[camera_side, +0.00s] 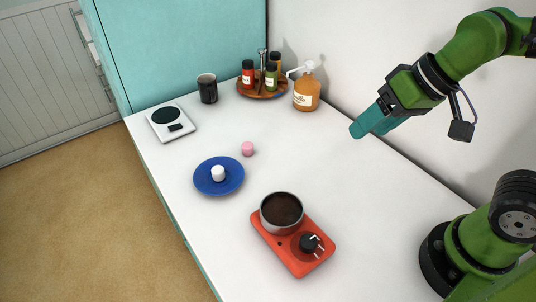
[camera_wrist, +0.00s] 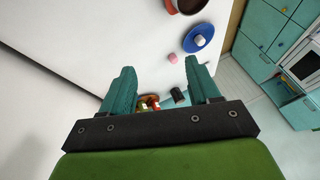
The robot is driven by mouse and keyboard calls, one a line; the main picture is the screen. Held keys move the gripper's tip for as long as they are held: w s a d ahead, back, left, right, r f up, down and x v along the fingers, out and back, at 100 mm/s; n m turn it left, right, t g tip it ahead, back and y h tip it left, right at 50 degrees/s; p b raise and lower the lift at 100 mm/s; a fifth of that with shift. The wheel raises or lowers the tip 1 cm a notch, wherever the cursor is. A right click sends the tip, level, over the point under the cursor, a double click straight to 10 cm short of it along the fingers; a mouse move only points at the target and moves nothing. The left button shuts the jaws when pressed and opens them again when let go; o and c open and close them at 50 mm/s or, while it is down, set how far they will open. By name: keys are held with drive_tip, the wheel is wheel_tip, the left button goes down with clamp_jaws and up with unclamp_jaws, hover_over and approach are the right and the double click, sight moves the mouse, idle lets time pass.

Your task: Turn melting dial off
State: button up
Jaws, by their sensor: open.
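The melting dial (camera_side: 310,243) is a black knob with a white mark on the front right of a red-orange hot plate (camera_side: 299,264). A small pot (camera_side: 281,226) of dark brown content stands on the hot plate, beside the dial. In the wrist view, part of the pot (camera_wrist: 190,5) shows at the top edge; the dial is out of that frame. My gripper (camera_side: 364,129) is raised above the counter's back right, well apart from the hot plate. In the wrist view, its two teal fingers (camera_wrist: 160,92) are spread with nothing between them in grasp.
A blue plate (camera_side: 207,187) holds a white marshmallow-like piece (camera_side: 218,173); a pink one (camera_side: 248,149) lies beside it. A scale (camera_side: 160,132), black cup (camera_side: 207,88), bottle tray (camera_side: 245,92) and pump bottle (camera_side: 307,93) stand farther back.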

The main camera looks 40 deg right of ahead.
drive_tip(key=d+r+m+t+h, duration=0.1)
drive_tip(key=d+r+m+t, duration=0.1)
drive_tip(key=d, duration=0.4)
drive_tip(key=n+g+y, duration=0.2)
drive_tip(key=n+g, duration=0.3)
drive_tip(key=n, duration=1.2)
hover_over(219, 168)
drive_tip(key=s+d, duration=0.2)
drive_tip(key=d, duration=0.3)
wheel_tip(219, 168, down, 12)
drive_tip(key=x, duration=1.2)
drive_tip(key=shift+s+a, duration=0.25)
drive_tip(key=shift+s, duration=0.05)
drive_tip(key=shift+w+a+f, duration=0.1)
drive_tip(key=shift+w, duration=0.05)
wheel_tip(219, 168, up, 10)
drive_tip(key=shift+f, duration=0.15)
